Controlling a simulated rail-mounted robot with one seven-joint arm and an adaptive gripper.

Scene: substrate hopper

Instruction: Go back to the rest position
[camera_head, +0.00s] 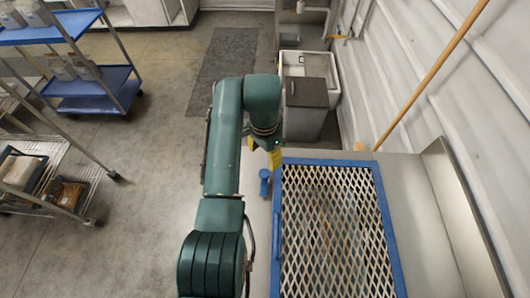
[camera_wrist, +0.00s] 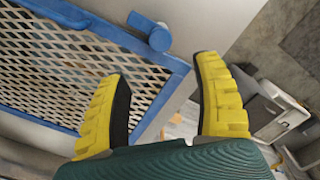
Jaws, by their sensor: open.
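My gripper (camera_wrist: 168,95) shows in the wrist view with its two yellow fingers spread wide apart and nothing between them. In the head view, my gripper (camera_head: 270,152) is partly hidden behind my green arm, near the far left corner of the blue-framed hopper grate (camera_head: 333,163). The grate also fills the upper left of the wrist view (camera_wrist: 165,97). A blue knob (camera_head: 264,183) stands just left of the frame, and it also shows in the wrist view (camera_wrist: 158,38), beyond the fingertips and apart from them.
A grey-lidded bin (camera_head: 306,95) and a white sink (camera_head: 305,64) stand beyond the hopper. A wooden pole (camera_head: 432,73) leans at the right wall. A blue cart (camera_head: 92,82) and a wire rack (camera_head: 62,190) stand at left. The floor between is clear, with a dark mat (camera_head: 222,70).

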